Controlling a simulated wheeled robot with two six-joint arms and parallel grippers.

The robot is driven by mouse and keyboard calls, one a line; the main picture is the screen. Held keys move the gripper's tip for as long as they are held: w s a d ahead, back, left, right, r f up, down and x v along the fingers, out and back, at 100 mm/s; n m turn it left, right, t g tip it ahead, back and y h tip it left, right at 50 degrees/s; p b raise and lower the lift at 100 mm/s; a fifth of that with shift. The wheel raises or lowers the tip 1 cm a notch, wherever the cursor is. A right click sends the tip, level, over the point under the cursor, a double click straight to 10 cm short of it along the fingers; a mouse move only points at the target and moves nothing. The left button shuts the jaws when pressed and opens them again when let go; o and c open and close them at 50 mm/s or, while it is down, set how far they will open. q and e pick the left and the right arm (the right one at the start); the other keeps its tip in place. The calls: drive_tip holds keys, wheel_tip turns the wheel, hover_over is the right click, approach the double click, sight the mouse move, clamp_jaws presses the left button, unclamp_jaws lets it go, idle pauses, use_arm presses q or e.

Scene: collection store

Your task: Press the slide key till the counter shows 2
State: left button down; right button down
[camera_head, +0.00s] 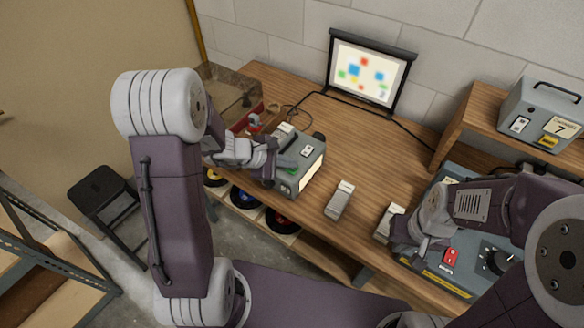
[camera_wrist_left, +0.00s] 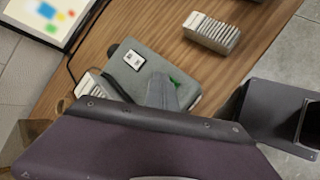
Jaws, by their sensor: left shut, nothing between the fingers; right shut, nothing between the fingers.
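The grey-green slide projector (camera_head: 313,163) stands on the wooden desk. It has a small white counter (camera_head: 307,151) on top, whose digits are too small to read; the counter also shows in the left wrist view (camera_wrist_left: 134,60). A green key (camera_head: 291,171) sits on its top, partly covered by my left gripper (camera_head: 279,168). The left gripper is shut and empty, its tips at or just above the key; contact cannot be told. In the left wrist view the fingers (camera_wrist_left: 163,92) hide part of the green key (camera_wrist_left: 177,82). My right gripper (camera_head: 408,238) is shut and empty, over the grey console.
A lit screen (camera_head: 368,72) with blurred coloured shapes stands behind. A pale slide tray (camera_head: 340,199) lies on the desk. The console (camera_head: 432,279) has a red switch and a dial. A grey box (camera_head: 545,115) with a 7 card is on the shelf (camera_head: 478,103).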

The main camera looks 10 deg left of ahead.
sight(289, 170)
use_arm(q)
drive_tip(key=shift+r, duration=0.15)
drive_tip(key=shift+r+p, duration=0.55)
drive_tip(key=shift+r, duration=0.15)
wheel_tip(289, 170, up, 5)
drive_tip(key=p, duration=0.4)
drive_tip(key=shift+r, duration=0.1)
idle(0.3)
idle(0.3)
